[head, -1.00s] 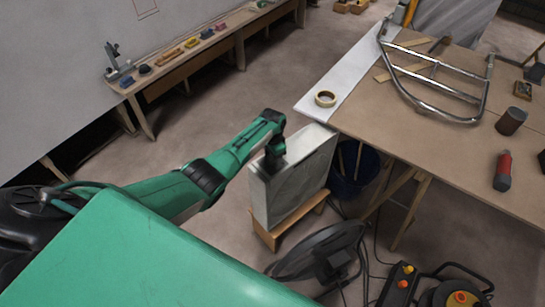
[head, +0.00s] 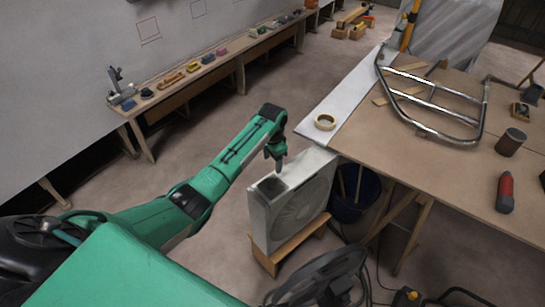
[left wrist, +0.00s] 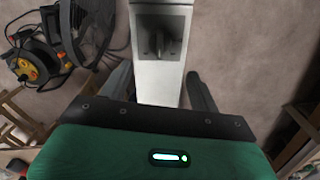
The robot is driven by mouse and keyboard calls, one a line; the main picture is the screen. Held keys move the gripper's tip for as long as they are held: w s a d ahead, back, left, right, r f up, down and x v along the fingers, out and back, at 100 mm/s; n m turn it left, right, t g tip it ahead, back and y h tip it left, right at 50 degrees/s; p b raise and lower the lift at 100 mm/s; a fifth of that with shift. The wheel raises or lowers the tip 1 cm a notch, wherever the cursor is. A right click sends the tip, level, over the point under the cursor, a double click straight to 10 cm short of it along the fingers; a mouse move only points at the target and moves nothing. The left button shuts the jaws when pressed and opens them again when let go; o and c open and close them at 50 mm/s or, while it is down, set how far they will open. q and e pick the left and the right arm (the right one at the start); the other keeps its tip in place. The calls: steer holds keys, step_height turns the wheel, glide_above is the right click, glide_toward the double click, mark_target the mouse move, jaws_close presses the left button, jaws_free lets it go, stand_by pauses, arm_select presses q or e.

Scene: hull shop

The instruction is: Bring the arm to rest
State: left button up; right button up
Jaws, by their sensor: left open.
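My left arm reaches in from the left in the head view. Its gripper (head: 279,163) is over the top of a pale box-shaped fan unit (head: 305,208), near a dark recess in that top. In the left wrist view, the two dark fingers (left wrist: 160,88) are spread apart, one on each side of the unit's pale top (left wrist: 160,72). Nothing is held between them. A recess with a small grip-like bar (left wrist: 159,42) lies just beyond the fingers. My right gripper is in neither view.
The unit stands on a wooden stand (head: 268,262) beside a dark blue bin (head: 352,195). A workbench (head: 440,165) with a bent metal tube frame (head: 432,100) stands to the right. A black floor fan (head: 325,280) is in front. The floor at the middle left is clear.

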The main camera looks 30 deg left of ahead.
arm_select(q)
step_height(320, 180, up, 2)
steer(key=shift+r, duration=0.1)
stand_by(0.5)
